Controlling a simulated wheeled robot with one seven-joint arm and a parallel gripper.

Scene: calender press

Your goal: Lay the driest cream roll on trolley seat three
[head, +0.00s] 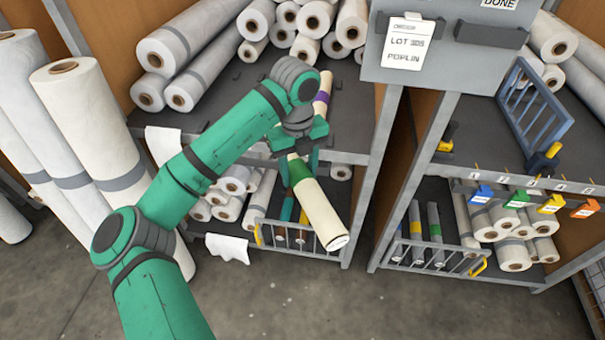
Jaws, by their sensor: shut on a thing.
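My gripper (301,150) is shut on a cream roll (322,213) with a dark green band. The roll hangs tilted in front of the left rack, its lower end towards the lower right, with small print on its end face. Another cream roll (323,90) with a purple band lies on the shelf behind my gripper, partly hidden by my arm. I cannot tell dryness from this view. I cannot make out a trolley seat marked three.
White rolls (185,40) fill the left rack's upper shelf. Below are wire-fronted bins (300,240) (437,258). A sign (405,42) reads LOT and POPLIN. Coloured tags (515,199) line the right rack's edge below a blue rail frame (535,105). Tall rolls (85,120) stand left. The front floor is clear.

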